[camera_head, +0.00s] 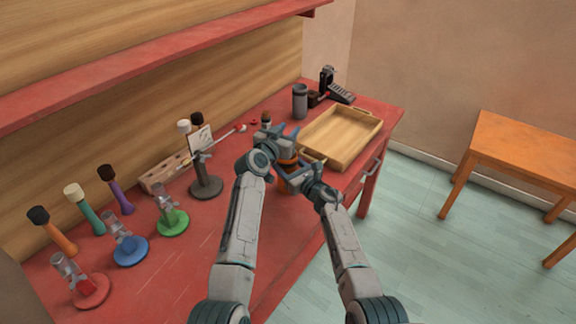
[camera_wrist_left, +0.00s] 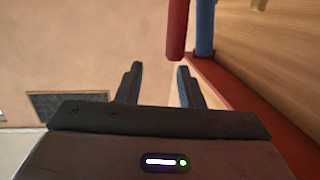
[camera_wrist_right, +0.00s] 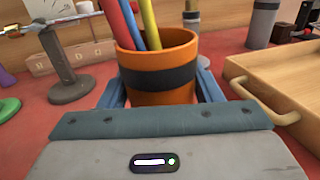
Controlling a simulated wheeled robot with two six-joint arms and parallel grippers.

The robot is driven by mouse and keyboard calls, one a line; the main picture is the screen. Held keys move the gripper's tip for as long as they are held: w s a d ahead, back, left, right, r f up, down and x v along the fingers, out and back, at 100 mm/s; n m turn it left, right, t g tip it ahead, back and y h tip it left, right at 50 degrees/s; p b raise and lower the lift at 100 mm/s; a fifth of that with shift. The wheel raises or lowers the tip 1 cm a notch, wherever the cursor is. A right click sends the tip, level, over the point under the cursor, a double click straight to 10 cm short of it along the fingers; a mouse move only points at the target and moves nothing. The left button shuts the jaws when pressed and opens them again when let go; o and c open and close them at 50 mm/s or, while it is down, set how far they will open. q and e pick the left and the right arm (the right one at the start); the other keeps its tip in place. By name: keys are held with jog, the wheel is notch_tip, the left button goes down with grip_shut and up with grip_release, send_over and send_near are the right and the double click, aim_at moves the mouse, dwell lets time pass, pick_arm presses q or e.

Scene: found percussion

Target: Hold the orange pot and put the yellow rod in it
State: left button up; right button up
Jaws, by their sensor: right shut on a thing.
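The orange pot (camera_wrist_right: 160,98) with a dark band stands upright in the right wrist view, between the blue fingers of my right gripper (camera_wrist_right: 163,92), which is shut on it. The yellow rod (camera_wrist_right: 150,24) leans in the pot beside a red rod (camera_wrist_right: 123,22) and a blue rod (camera_wrist_right: 132,18); their lower ends are hidden behind the rim. My left gripper (camera_wrist_left: 158,83) is open, with nothing between its fingers. The red rod (camera_wrist_left: 177,28) and the blue rod (camera_wrist_left: 205,26) show beyond its fingers. In the head view my grippers mostly hide the pot.
A wooden tray (camera_head: 341,158) lies right of the pot, with a grey cup (camera_head: 300,100) behind it. A grey-based stand (camera_head: 206,188) is to the left. Several coloured pieces, including a green-based one (camera_head: 172,224), fill the table's left part. A red shelf (camera_head: 150,55) overhangs the back.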

pick_arm(q)
notch_tip(320, 180, up, 10)
jog(key=shift+f, duration=0.25)
pick_arm(e)
jog(key=o, duration=1.2)
jog(key=shift+c, duration=0.2)
jog(key=v, duration=1.2)
